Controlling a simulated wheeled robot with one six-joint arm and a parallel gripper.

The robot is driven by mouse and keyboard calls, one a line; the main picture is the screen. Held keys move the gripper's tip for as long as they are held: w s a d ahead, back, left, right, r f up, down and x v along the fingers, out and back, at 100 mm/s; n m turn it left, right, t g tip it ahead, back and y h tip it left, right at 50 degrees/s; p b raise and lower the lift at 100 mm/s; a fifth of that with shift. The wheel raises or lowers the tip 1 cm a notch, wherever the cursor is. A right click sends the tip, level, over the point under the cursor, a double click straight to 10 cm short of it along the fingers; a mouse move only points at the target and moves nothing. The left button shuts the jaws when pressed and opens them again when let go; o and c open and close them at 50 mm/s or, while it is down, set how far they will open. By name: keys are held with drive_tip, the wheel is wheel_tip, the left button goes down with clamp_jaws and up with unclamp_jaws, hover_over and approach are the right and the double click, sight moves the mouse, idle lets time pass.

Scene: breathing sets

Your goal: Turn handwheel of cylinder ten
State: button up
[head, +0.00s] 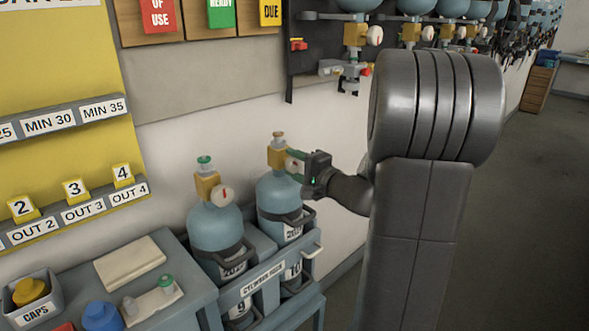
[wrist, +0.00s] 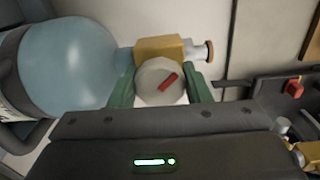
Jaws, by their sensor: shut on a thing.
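Cylinder ten (head: 277,197) is the right one of two blue cylinders in the rack, upright, with a tan cap on its brass valve (head: 275,156). Its pale round handwheel (wrist: 152,82) carries a red bar, which slants up to the right in the wrist view. My gripper (head: 293,163) reaches in from the right at the valve. In the wrist view its green fingers (wrist: 160,88) stand on both sides of the handwheel, shut on it. In the head view the fingers partly hide the handwheel. The cylinder body (wrist: 75,65) lies at the left of the wrist view.
Cylinder nine (head: 215,228), with a green cap and its own handwheel (head: 223,195), stands close on the left. The cylinder rack (head: 262,277) holds both. A bench with a caps bin (head: 50,303) is at left. Breathing sets (head: 357,35) hang on the wall above.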

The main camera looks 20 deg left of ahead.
drive_tip(key=m, duration=0.4)
drive_tip(key=shift+m, duration=0.3)
drive_tip(key=shift+m+p, duration=0.5)
drive_tip(key=shift+m, duration=1.4)
drive_tip(key=o, duration=1)
drive_tip(key=shift+d, duration=0.1)
drive_tip(key=v, duration=1.3)
drive_tip(key=shift+d, duration=0.3)
drive_tip(key=shift+s, duration=0.1)
